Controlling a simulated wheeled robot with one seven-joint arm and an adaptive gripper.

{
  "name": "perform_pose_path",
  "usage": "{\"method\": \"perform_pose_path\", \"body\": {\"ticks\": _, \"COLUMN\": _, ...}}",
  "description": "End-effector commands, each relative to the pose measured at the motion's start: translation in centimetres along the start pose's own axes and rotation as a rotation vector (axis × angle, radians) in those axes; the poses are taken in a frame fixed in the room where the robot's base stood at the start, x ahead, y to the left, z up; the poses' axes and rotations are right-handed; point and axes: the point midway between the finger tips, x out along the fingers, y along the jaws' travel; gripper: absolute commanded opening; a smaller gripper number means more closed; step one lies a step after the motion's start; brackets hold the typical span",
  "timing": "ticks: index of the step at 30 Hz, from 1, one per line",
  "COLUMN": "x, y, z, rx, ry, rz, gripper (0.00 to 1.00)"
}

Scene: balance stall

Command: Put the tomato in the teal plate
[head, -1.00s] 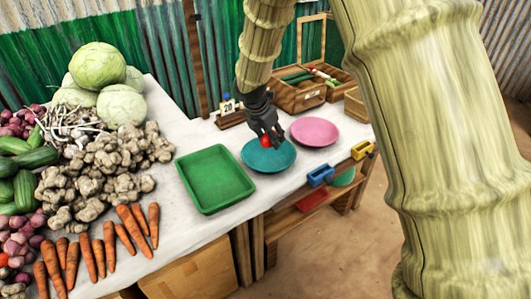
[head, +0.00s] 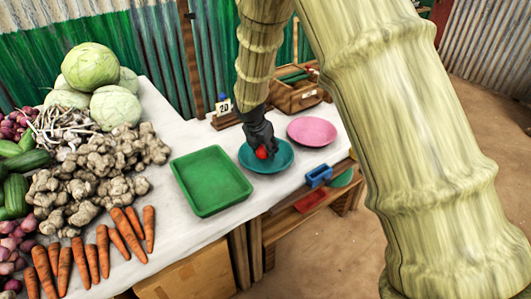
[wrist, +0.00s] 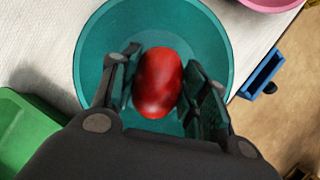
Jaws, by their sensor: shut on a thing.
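The red tomato (head: 262,153) is between the fingers of my gripper (head: 262,150), over the teal plate (head: 284,163). In the wrist view the tomato (wrist: 158,82) sits between the two dark fingers of my gripper (wrist: 160,88), which are shut on it. The teal plate (wrist: 205,32) lies behind and around it in that view. The tomato is inside the plate's outline; I cannot tell whether it touches the plate's bottom.
A green tray (head: 211,181) lies left of the teal plate, and a pink plate (head: 312,131) lies to its right. A blue thing (head: 318,176) is at the table's front edge. Carrots (head: 105,245), ginger (head: 100,168) and cabbages (head: 90,66) fill the left side.

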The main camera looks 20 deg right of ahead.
Motion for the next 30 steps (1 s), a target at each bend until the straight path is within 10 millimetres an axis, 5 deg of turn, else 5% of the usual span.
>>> {"method": "perform_pose_path", "body": {"ticks": 4, "x": 1.6, "y": -0.1, "z": -0.6, "rx": 0.000, "ry": 0.000, "rz": -0.002, "gripper": 0.19}}
{"method": "perform_pose_path", "body": {"ticks": 15, "x": 1.9, "y": -0.1, "z": -0.8, "rx": 0.000, "ry": 0.000, "rz": -0.001, "gripper": 0.19}}
{"method": "perform_pose_path", "body": {"ticks": 16, "x": 2.0, "y": -0.1, "z": -0.8, "rx": 0.000, "ry": 0.000, "rz": 0.000, "gripper": 0.46}}
{"method": "perform_pose_path", "body": {"ticks": 19, "x": 1.9, "y": -0.1, "z": -0.8, "rx": 0.001, "ry": 0.000, "rz": 0.000, "gripper": 0.64}}
{"method": "perform_pose_path", "body": {"ticks": 30, "x": 1.8, "y": -0.1, "z": -0.7, "rx": 0.001, "ry": 0.000, "rz": 0.000, "gripper": 0.66}}
